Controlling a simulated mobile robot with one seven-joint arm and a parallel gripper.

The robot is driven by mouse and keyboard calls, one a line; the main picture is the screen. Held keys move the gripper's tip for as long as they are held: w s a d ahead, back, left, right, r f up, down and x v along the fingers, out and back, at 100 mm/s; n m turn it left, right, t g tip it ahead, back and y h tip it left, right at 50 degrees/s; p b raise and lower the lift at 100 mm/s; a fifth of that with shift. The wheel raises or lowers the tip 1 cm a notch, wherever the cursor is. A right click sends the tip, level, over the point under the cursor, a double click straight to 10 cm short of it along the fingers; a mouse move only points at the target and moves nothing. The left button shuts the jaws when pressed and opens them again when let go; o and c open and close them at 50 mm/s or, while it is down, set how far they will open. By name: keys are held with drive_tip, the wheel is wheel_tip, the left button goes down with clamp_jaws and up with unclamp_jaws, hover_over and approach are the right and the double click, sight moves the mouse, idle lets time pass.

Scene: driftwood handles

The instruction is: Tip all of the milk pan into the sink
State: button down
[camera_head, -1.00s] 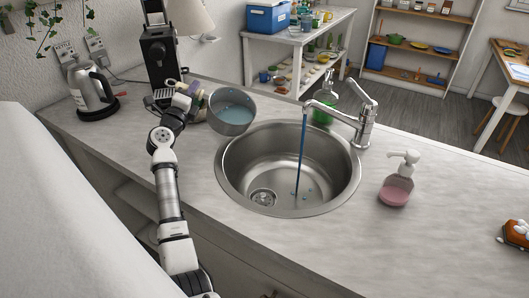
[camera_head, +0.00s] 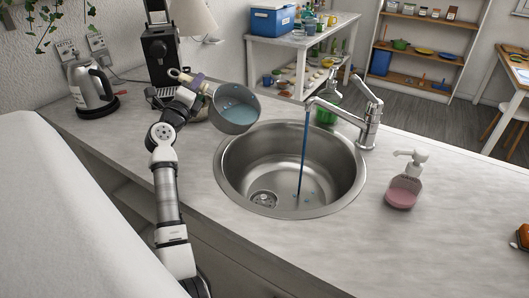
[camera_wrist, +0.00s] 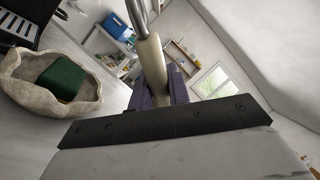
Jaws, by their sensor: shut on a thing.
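The milk pan (camera_head: 232,118) is a grey metal pan with pale blue liquid inside. It is held up at the back left of the sink (camera_head: 222,180), near its rim, and looks slightly tilted. My gripper (camera_head: 192,84) is shut on the pan's pale wooden handle, which shows in the wrist view (camera_wrist: 152,62) between purple fingers. The pan's body is mostly out of the wrist view. The round steel sink has a drain, and a thin blue stream falls into it from the tap (camera_head: 368,118).
A pink soap dispenser (camera_head: 403,188) stands right of the sink, and a green bottle (camera_head: 325,114) behind it. A kettle (camera_head: 90,88) and coffee machine (camera_head: 160,55) stand at the left. The wrist view shows a rough bowl (camera_wrist: 30,95) holding a dark green block (camera_wrist: 61,79).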

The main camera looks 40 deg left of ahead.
drive_tip(key=shift+d+r+m+b, duration=0.3)
drive_tip(key=shift+d+r+b, duration=0.1)
drive_tip(key=shift+r+b, duration=0.1)
drive_tip(key=shift+s+d+r, duration=0.1)
drive_tip(key=shift+d+r, duration=0.05)
drive_tip(key=shift+d, duration=0.05)
drive_tip(key=shift+d+r+m+t+h+b, duration=0.3)
drive_tip(key=shift+d+r+m+t+b, duration=0.5)
drive_tip(key=shift+b, duration=0.9)
